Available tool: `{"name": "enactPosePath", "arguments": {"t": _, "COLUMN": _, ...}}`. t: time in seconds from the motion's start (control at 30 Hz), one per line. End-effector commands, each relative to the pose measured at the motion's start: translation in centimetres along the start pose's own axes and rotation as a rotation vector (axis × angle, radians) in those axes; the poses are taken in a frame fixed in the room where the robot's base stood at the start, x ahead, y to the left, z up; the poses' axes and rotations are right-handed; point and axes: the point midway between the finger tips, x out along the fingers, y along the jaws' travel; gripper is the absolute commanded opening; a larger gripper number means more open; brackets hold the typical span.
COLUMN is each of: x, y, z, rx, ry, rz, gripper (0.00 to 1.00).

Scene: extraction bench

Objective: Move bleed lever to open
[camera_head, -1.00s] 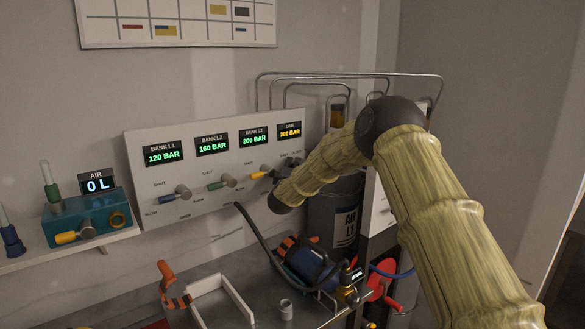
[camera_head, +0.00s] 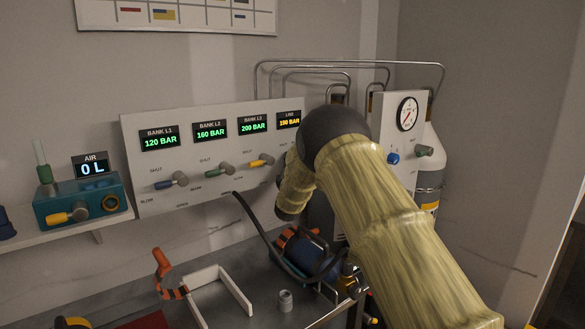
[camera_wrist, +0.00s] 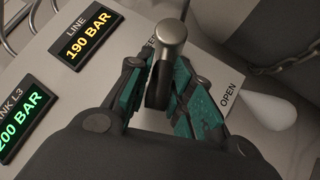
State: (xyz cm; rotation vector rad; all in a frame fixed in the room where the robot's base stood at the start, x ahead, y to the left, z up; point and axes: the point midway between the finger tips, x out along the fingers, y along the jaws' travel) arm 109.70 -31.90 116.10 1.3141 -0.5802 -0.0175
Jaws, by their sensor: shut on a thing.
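In the wrist view the bleed lever (camera_wrist: 158,88) is a dark handle hanging from a rounded grey metal hub (camera_wrist: 172,38) on the pale panel. My gripper (camera_wrist: 163,98), with teal pads, has one finger on each side of the handle and is shut on it. The handle points toward the lower part of the picture. The word OPEN (camera_wrist: 230,93) is printed to the right of the gripper. Another label behind the hub is mostly hidden. In the head view my arm hides the gripper and the lever.
The LINE display (camera_wrist: 82,36) reads 190 BAR. Three bank valves, blue (camera_head: 165,184), green (camera_head: 213,173) and yellow (camera_head: 257,163), sit left of my arm. A round gauge (camera_head: 407,114) stands right of it. A blue bottle (camera_head: 303,252) lies on the bench below.

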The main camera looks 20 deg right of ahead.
Motion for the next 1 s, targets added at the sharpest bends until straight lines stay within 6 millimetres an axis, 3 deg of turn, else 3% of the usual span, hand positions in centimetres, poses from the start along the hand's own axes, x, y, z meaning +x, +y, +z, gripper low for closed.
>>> {"name": "enactPosePath", "arguments": {"t": 0.03, "x": -0.4, "y": -1.0, "z": -0.3, "rx": -0.029, "ry": 0.01, "rz": 0.026, "gripper": 0.0}}
{"name": "enactPosePath", "arguments": {"t": 0.3, "x": -0.4, "y": -1.9, "z": 0.0, "rx": -0.152, "ry": 0.044, "rz": 0.15, "gripper": 0.0}}
{"name": "enactPosePath", "arguments": {"t": 1.0, "x": -0.1, "y": -2.4, "z": 0.6, "rx": -0.287, "ry": 0.081, "rz": 0.283, "gripper": 0.0}}
